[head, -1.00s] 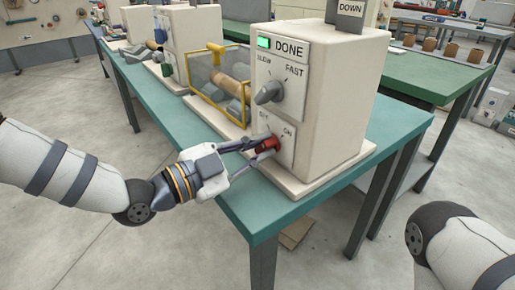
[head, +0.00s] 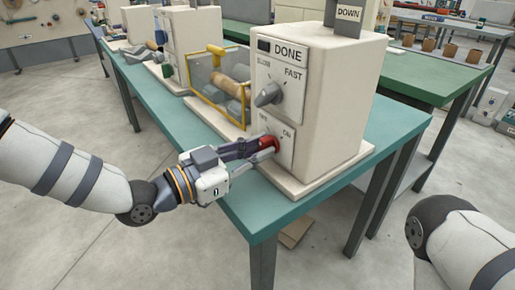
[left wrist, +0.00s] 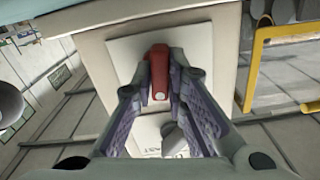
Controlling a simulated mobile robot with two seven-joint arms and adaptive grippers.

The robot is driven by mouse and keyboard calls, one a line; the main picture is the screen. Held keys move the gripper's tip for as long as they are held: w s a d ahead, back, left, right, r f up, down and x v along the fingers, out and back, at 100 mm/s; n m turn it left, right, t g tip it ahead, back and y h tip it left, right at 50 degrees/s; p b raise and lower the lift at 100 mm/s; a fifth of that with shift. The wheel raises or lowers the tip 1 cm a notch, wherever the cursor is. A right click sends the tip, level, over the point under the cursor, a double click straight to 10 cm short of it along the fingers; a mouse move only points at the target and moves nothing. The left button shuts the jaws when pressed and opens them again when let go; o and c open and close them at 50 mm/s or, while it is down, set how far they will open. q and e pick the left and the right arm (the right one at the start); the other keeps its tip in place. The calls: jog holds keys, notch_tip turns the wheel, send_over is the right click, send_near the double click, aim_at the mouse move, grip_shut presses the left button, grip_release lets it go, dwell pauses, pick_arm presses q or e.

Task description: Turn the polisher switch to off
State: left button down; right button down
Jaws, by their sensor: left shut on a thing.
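The polisher (head: 335,95) is a cream box on a teal bench, with a grey speed knob (head: 269,94) and a red switch (head: 268,144) below it on the front panel. The "ON" label shows right of the switch; the label on its left is hard to read. My left gripper (head: 262,149) is shut on the red switch. In the left wrist view, the red switch (left wrist: 158,72) sits between the two purple-padded fingers. The "DONE" lamp (head: 264,46) is dark. My right gripper is out of view; only part of the right arm shows.
A yellow-framed guard (head: 219,84) with a brown roll and grey rollers stands left of the polisher. The teal bench's front edge (head: 250,222) runs below my left gripper. A green table stands behind.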

pick_arm(q)
jog(key=n, duration=0.4)
jog(key=shift+n, duration=0.3)
jog(key=n, duration=0.5)
jog(key=shift+n, duration=0.3)
jog(key=c, duration=1.6)
grip_release()
jog(key=shift+a, duration=0.1)
jog(key=v, duration=1.2)
